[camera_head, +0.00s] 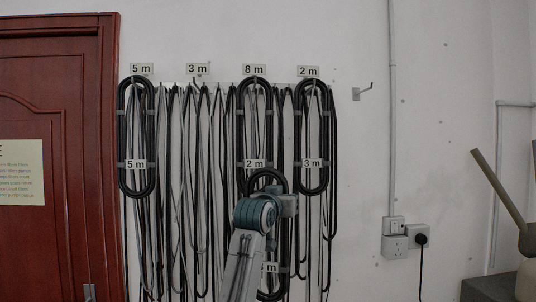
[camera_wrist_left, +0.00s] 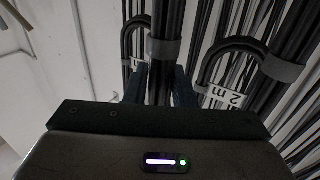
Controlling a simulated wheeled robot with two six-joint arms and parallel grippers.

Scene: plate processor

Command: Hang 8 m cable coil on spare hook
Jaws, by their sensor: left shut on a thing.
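A black cable coil (camera_head: 274,184) hangs low on the wall side, behind my left arm. Its tag (camera_head: 270,267) shows only an "m"; the number is hidden by my arm. My left gripper (camera_head: 286,205) is at this coil, its fingers mostly hidden by the wrist. In the left wrist view its jaws (camera_wrist_left: 160,84) are shut on a black cable bundle (camera_wrist_left: 166,22) with a grey band. The spare hook (camera_head: 364,91) is bare, at the right end of the row. The hook sign "8 m" (camera_head: 254,70) has a coil tagged "2 m" (camera_head: 241,120) under it.
A coil tagged "3 m" (camera_head: 298,130) hangs under the "2 m" sign, and one tagged "5 m" (camera_head: 122,120) under the left "5 m" sign. Loose cables hang between them. A red door (camera_head: 75,100) is left; sockets (camera_head: 395,247) and a conduit are right. Wall below the spare hook is clear.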

